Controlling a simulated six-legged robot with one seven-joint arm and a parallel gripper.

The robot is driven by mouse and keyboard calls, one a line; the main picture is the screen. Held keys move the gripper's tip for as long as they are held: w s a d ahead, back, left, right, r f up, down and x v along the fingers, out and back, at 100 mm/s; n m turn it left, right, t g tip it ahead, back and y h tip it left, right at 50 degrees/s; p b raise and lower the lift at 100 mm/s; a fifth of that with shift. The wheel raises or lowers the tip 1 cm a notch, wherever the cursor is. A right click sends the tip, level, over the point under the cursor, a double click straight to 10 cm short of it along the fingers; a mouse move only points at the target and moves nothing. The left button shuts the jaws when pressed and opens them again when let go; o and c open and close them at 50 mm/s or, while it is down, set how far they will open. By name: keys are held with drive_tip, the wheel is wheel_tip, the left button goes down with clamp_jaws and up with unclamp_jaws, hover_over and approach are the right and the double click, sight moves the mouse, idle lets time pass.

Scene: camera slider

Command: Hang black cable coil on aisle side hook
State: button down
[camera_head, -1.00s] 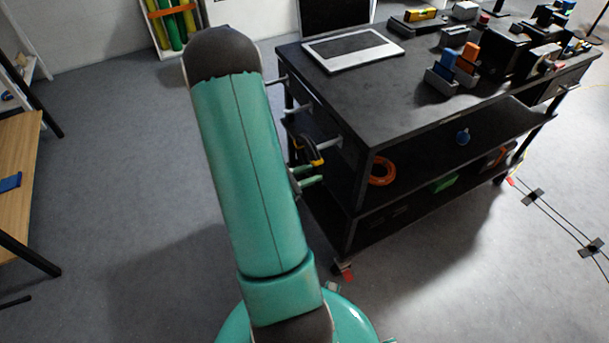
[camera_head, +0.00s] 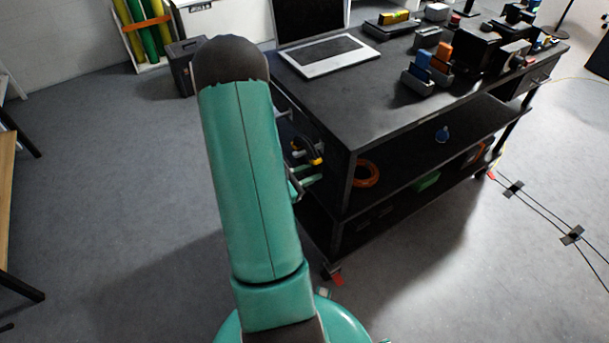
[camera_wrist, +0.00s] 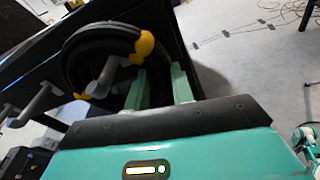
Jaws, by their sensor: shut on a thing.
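The black cable coil (camera_wrist: 72,62) with yellow ties (camera_wrist: 145,46) is in the wrist view, upright beside the dark side of the cart. A grey hook (camera_wrist: 104,76) shows across the coil's opening; the peg seems to pass through the loop, but I cannot tell whether the coil rests on it. My gripper (camera_wrist: 160,88) has its green fingers at the coil's lower right edge and is shut on the coil. In the head view the coil (camera_head: 311,148) shows small and partly hidden, with my gripper (camera_head: 305,183) just below it.
More grey hooks (camera_wrist: 40,103) stick out of the same cart side. The black cart (camera_head: 400,100) carries a laptop (camera_head: 330,55) and several small items on top. An orange coil (camera_head: 366,174) lies on its shelf.

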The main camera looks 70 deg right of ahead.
drive_tip(key=shift+x, duration=1.4)
drive_tip(key=shift+s+d+f, duration=0.4)
drive_tip(key=c, duration=1.1)
unclamp_jaws()
drive_tip(key=v, duration=1.3)
drive_tip(key=shift+w+a+r, duration=0.1)
drive_tip(key=shift+w+a, duration=0.1)
drive_tip(key=shift+a, duration=0.15)
